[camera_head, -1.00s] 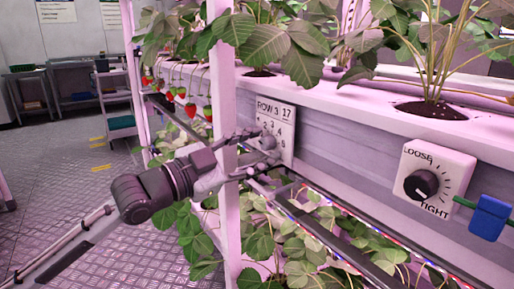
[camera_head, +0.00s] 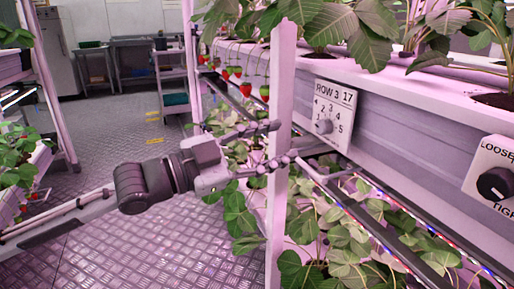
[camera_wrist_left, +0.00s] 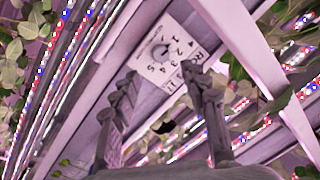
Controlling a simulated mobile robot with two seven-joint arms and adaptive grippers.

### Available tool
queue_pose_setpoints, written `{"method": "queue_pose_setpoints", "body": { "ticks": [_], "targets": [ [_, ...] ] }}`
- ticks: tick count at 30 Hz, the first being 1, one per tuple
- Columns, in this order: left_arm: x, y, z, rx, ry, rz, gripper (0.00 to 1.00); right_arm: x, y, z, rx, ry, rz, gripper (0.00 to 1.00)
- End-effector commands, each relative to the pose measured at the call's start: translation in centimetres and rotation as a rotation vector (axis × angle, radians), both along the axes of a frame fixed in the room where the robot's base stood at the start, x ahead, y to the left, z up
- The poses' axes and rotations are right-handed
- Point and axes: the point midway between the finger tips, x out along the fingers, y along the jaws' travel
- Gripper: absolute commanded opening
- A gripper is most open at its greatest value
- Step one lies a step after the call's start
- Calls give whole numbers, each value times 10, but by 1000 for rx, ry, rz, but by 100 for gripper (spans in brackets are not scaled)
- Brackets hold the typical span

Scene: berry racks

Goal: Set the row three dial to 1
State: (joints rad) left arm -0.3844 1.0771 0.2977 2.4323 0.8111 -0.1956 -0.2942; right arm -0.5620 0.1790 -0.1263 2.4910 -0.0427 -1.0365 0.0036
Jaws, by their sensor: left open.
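In the left wrist view the knob (camera_wrist_left: 160,51) shows just beyond and between the open fingers of the left gripper (camera_wrist_left: 160,76). My right gripper is out of view.
The white rack post (camera_head: 279,215) stands beside my gripper. A second dial (camera_head: 494,184), marked LOOSE, is at the right edge. Strawberry plants (camera_head: 340,235) fill the lower shelf and hang above. Open metal floor (camera_head: 160,240) lies to the left.

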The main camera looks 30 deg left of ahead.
Motion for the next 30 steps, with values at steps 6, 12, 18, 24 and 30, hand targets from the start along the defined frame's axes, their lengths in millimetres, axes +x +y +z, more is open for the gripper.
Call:
{"method": "queue_pose_setpoints", "body": {
  "ticks": [6, 12, 18, 24, 30],
  "targets": [
    [-16, 10, -4, 0, 6, 1, 45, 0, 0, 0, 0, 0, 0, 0],
    [-25, 15, -3, 0, 3, -1, 45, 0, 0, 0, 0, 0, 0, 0],
    [-28, 17, -2, 1, 1, -2, 45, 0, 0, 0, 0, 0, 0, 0],
    [-29, 17, -2, 1, -1, -3, 45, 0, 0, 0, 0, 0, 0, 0],
    [-29, 17, -2, 1, 0, -2, 45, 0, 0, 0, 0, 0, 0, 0]
  ]
}}
